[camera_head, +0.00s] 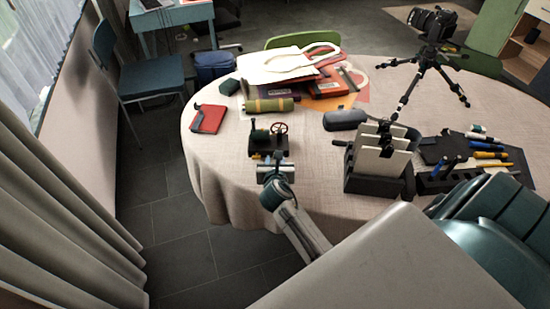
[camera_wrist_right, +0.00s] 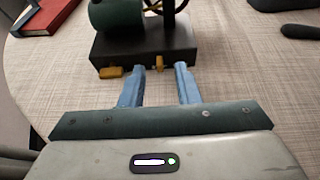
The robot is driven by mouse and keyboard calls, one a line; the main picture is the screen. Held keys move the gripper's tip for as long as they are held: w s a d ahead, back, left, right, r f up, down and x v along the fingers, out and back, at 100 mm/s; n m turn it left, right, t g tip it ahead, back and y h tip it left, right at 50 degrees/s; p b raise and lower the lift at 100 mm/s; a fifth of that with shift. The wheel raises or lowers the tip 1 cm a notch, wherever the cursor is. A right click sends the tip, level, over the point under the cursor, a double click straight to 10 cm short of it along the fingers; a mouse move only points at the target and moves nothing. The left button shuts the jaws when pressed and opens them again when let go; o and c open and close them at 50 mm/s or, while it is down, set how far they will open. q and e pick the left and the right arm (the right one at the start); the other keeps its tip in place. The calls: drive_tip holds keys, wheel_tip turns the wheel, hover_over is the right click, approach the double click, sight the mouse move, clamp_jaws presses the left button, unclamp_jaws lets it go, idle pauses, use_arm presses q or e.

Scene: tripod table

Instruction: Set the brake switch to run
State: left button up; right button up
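A small machine with a black base (camera_head: 268,146) stands near the table's front left edge. It carries a green cylinder and a handwheel (camera_head: 280,128). In the right wrist view, the front face of the black base (camera_wrist_right: 145,48) has a small orange-yellow lever (camera_wrist_right: 160,62) and a wider yellow tab (camera_wrist_right: 111,72) to its left. I cannot tell which is the brake switch, and no label is readable. My right gripper (camera_head: 268,162) points at this face. In the wrist view its blue fingers (camera_wrist_right: 160,72) are open and apart, with the small lever between and just beyond their tips. My left gripper is not in view.
A black rack with upright pale panels (camera_head: 380,163) stands right of my right gripper. A red book (camera_head: 209,119) lies left of the machine, and an olive roll (camera_head: 268,104) lies behind it. A camera tripod (camera_head: 430,70) stands at the back right. Bare tablecloth surrounds the machine.

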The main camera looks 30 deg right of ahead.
drive_tip(key=shift+x, duration=0.85)
drive_tip(key=shift+r, duration=0.1)
clamp_jaws()
